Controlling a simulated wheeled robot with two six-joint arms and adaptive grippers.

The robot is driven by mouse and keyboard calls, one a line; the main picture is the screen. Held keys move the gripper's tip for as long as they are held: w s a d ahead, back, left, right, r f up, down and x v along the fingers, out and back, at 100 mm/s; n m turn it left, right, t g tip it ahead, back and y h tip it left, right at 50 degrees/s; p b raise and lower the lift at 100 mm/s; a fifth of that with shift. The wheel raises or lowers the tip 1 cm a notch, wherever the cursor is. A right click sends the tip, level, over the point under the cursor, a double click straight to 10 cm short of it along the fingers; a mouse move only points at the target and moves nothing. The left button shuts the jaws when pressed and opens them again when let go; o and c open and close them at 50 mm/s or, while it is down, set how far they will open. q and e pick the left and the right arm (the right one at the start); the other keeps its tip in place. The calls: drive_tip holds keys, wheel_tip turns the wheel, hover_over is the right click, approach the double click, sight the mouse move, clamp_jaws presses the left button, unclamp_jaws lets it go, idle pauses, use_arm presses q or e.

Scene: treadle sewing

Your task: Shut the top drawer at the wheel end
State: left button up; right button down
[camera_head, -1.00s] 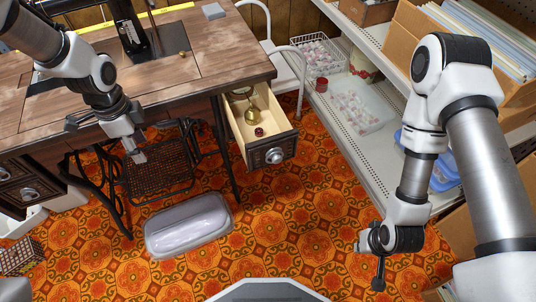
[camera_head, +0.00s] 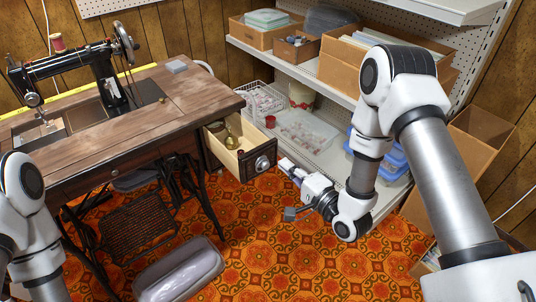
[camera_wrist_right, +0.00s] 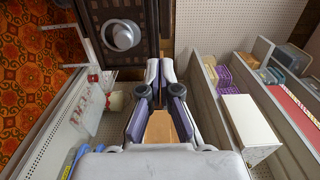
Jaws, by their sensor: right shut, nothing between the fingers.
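The top drawer (camera_head: 264,146) at the handwheel (camera_head: 126,44) end of the sewing table (camera_head: 130,125) stands pulled out. Its dark carved front has a round metal knob (camera_head: 262,163). A brass object (camera_head: 232,140) and a small dark red item lie inside. In the right wrist view the knob (camera_wrist_right: 122,36) and drawer front (camera_wrist_right: 128,62) are to the left of my fingertips. My right gripper (camera_head: 286,165) is shut and empty, just right of the drawer front. I cannot tell whether it touches. My left arm is at the lower left, with its gripper out of view.
A white shelf unit (camera_head: 325,160) with boxes and bins stands to the right, close behind my right arm. A grey rounded case (camera_head: 180,270) lies on the patterned floor. A wire basket (camera_head: 262,98) sits behind the drawer. Floor in front of the drawer is clear.

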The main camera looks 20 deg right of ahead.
sight(264, 147)
use_arm(q)
drive_tip(key=shift+f, duration=0.35)
use_arm(e)
drive_tip(key=x, duration=0.7)
drive_tip(key=shift+w+f, duration=0.1)
drive_tip(key=shift+f, duration=0.05)
drive_tip(key=shift+w+a+b, duration=0.15)
drive_tip(key=shift+w+b, duration=0.2)
drive_tip(key=shift+w, duration=0.15)
drive_tip(key=b+x, duration=0.1)
drive_tip(key=x, duration=1.4)
drive_tip(key=shift+w+f+b, duration=0.1)
drive_tip(key=shift+b, duration=0.2)
use_arm(q)
drive_tip(key=shift+w+a+f, duration=0.15)
drive_tip(key=shift+w+f, duration=0.3)
drive_tip(key=shift+w, duration=0.1)
drive_tip(key=shift+w+a+f, duration=0.15)
drive_tip(key=shift+w+f, duration=0.3)
drive_tip(key=shift+w, duration=0.05)
use_arm(e)
drive_tip(key=shift+w+a, duration=0.2)
drive_tip(key=shift+w, duration=0.3)
drive_tip(key=shift+s, duration=0.1)
